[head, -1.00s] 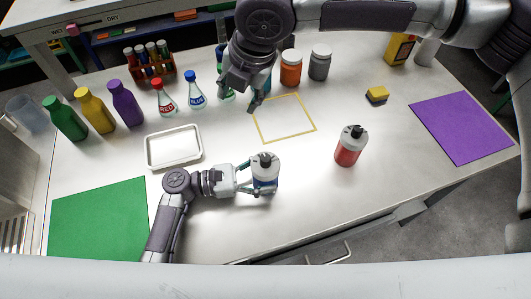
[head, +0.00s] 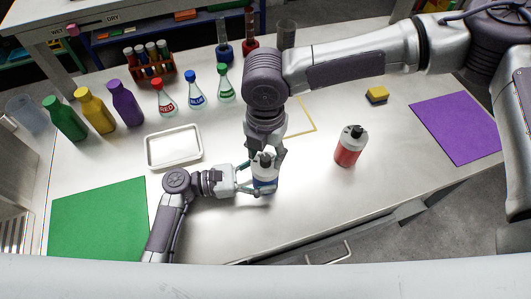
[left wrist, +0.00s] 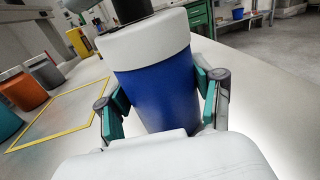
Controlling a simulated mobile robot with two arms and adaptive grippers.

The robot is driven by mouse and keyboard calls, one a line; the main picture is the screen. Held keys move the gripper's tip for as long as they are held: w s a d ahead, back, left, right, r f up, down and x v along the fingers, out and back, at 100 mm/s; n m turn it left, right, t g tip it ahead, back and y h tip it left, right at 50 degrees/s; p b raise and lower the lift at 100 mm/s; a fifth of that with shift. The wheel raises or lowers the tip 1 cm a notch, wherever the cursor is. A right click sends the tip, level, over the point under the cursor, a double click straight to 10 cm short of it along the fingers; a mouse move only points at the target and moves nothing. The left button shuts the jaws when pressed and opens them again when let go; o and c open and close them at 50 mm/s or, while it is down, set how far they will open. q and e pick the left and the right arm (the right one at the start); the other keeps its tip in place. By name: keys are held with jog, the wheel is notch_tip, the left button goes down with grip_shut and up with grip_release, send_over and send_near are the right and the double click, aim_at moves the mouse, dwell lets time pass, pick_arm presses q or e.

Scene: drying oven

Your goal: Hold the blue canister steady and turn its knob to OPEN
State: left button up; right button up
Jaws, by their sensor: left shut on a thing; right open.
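The blue canister (head: 264,184) stands upright on the table, with a white top and a dark knob (head: 265,160). My left gripper (head: 257,180) is shut around its body from the left side. The left wrist view shows the blue body (left wrist: 160,95) between the teal finger pads of the left gripper (left wrist: 160,108), with the white collar above. My right gripper (head: 265,152) points down over the canister's top, its fingers open on either side of the knob. Whether they touch the knob I cannot tell. The knob's marking cannot be read.
A red canister (head: 347,150) stands to the right. A white tray (head: 148,150) lies left of the canister, and a yellow square outline (head: 308,115) lies behind. Bottles and flasks stand at the back left. The front right of the table is clear.

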jog(key=shift+f, duration=0.45)
jog(key=shift+c, duration=0.4)
grip_shut()
